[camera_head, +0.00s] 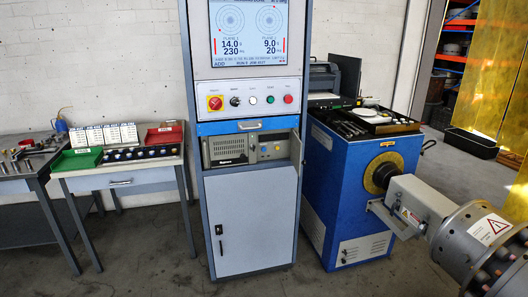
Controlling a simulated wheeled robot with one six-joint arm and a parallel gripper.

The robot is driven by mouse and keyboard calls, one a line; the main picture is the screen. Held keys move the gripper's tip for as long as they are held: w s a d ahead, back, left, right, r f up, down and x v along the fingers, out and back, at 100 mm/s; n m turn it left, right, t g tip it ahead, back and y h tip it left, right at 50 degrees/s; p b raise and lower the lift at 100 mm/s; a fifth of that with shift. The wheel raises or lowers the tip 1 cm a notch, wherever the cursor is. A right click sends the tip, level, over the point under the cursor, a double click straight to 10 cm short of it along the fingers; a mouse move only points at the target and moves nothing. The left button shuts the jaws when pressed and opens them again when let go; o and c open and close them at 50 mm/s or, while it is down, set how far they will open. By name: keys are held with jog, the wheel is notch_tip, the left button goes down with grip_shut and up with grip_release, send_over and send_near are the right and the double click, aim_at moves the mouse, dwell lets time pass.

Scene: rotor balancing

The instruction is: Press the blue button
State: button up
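The grey control cabinet (249,190) stands upright in the middle of the view. Its button panel (262,87) carries a red mushroom button on a yellow plate (215,103), a black rotary switch (235,101), a pale button (252,100), a green button (270,99) and a red button (288,98). I cannot make out a button that is clearly blue on this panel. My gripper is not in view, so its distance from the panel does not show.
A lit screen (248,32) is above the panel. The blue balancing machine (342,205) and a grey shaft housing (418,200) stand at right. A small bench (125,179) with red and green trays stands at left. The floor (150,245) between bench and cabinet is clear.

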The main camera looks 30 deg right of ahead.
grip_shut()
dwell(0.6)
